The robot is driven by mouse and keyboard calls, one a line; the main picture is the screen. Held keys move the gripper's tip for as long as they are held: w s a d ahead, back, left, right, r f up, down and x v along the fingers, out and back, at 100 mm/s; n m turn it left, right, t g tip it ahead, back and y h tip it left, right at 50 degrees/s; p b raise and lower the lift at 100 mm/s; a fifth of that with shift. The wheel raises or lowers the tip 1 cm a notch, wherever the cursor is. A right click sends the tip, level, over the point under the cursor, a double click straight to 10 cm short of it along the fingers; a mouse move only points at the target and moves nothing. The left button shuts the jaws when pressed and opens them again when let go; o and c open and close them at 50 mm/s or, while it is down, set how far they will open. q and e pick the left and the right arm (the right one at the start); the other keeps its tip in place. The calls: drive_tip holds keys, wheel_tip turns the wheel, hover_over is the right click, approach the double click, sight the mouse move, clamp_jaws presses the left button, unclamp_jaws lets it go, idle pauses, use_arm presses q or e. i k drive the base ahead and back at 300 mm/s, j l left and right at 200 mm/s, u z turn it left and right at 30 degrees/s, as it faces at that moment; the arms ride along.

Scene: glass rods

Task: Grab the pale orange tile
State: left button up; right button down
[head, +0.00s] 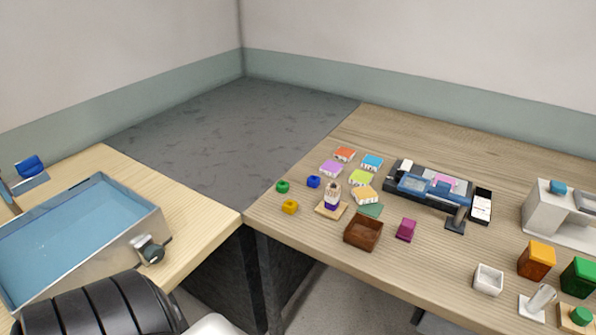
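The pale orange tile (366,194) lies on the right-hand wooden table, at the near end of a small cluster of coloured tiles. It has a pale orange top and whitish sides with dark marks. A lime tile (362,178) is just behind it, and a flat dark green piece (371,210) lies close in front. A small figure on a wooden base (331,205) stands to its left. Neither of my grippers shows in the head view. A black ribbed part of mine fills the bottom left corner, away from the tile.
A brown wooden box (363,233) and a magenta block (406,230) stand nearer the front edge. A dark device (428,187) stands right of the tiles. Purple (331,168), red-orange (345,153) and blue (372,162) tiles lie behind. A blue-floored tray (137,240) occupies the left table.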

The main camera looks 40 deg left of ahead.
sight(364, 195)
drive_tip(key=u, duration=0.9)
drive_tip(key=i+l+u, duration=0.15)
drive_tip(key=u, duration=0.15)
drive_tip(key=i+l+u, duration=0.15)
drive_tip(key=l+u, duration=0.2)
